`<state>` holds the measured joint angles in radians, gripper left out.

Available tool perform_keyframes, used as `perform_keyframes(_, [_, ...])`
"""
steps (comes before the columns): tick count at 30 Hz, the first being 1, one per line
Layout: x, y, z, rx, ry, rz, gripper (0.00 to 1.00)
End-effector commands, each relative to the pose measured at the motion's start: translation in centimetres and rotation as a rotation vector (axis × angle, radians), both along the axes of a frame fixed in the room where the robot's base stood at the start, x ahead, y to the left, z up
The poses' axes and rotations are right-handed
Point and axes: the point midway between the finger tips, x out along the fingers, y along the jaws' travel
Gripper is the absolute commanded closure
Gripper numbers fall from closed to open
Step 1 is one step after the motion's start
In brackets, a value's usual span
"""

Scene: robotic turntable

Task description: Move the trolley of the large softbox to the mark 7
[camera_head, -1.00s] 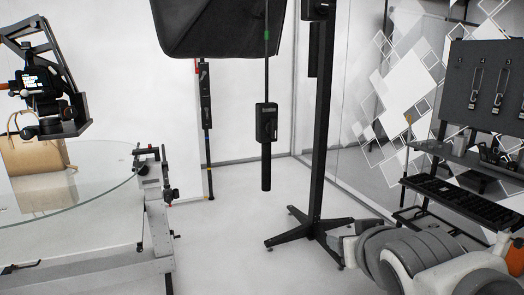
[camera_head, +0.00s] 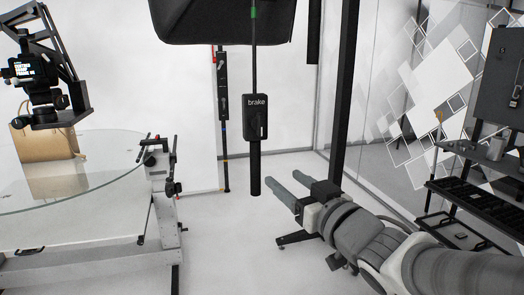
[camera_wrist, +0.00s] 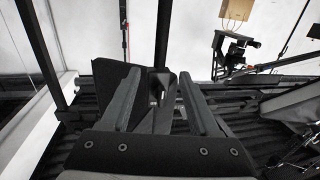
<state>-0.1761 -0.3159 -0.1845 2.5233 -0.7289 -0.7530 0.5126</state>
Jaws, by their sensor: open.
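The large softbox (camera_head: 222,18) is a black shape cut off by the top edge of the head view. A thin rod with a green band hangs from it to a black box labelled "brake" (camera_head: 256,103), with a dark handle (camera_head: 254,170) below. My gripper (camera_head: 287,189) is open and empty, to the right of the handle and apart from it. In the wrist view its two fingers (camera_wrist: 160,104) are spread, with a dark box and lever (camera_wrist: 157,84) showing between them, probably the brake box. The trolley and mark 7 cannot be made out.
A glass-topped turntable (camera_head: 100,180) with a paper bag (camera_head: 50,143) and a camera rig (camera_head: 40,85) stand left. A second hanging rod with a box (camera_head: 222,85) is behind. A black stand post (camera_head: 345,90) and tool shelves (camera_head: 465,200) are right. The middle floor is clear.

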Motion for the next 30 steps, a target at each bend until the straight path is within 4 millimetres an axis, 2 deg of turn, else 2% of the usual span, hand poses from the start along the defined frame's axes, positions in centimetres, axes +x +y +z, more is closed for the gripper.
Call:
perform_keyframes(8, [2.3, 1.3, -0.1, 0.000, 0.000, 0.005, 0.38])
perform_keyframes(30, [13.5, 7.1, 0.1, 0.000, -0.001, 0.002, 0.38])
